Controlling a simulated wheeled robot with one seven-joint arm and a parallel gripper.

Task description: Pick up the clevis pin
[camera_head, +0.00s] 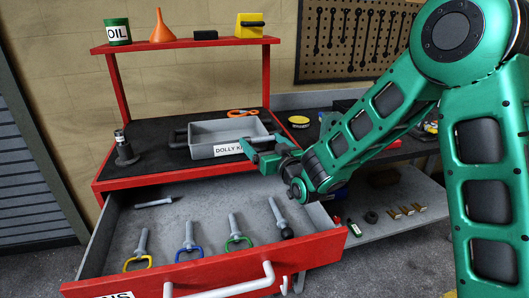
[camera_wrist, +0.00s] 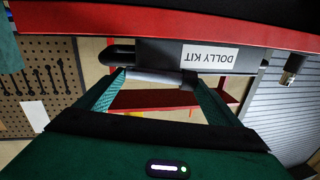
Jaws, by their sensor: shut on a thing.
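My gripper (camera_head: 262,155) is in front of the right end of the grey tray (camera_head: 203,152) labelled DOLLY KIT. The pin lies crosswise between the fingertips, just in front of the tray wall (camera_wrist: 252,62), with the label upside down. The fingers hide its ends in part.
The open red drawer (camera_head: 215,262) below holds several grey pins with yellow, blue, green and black ends, and a loose grey pin (camera_head: 155,203). An orange-handled tool (camera_head: 242,113) lies behind the tray. A dark post (camera_head: 125,150) stands left. A red shelf (camera_head: 185,44) hangs above.

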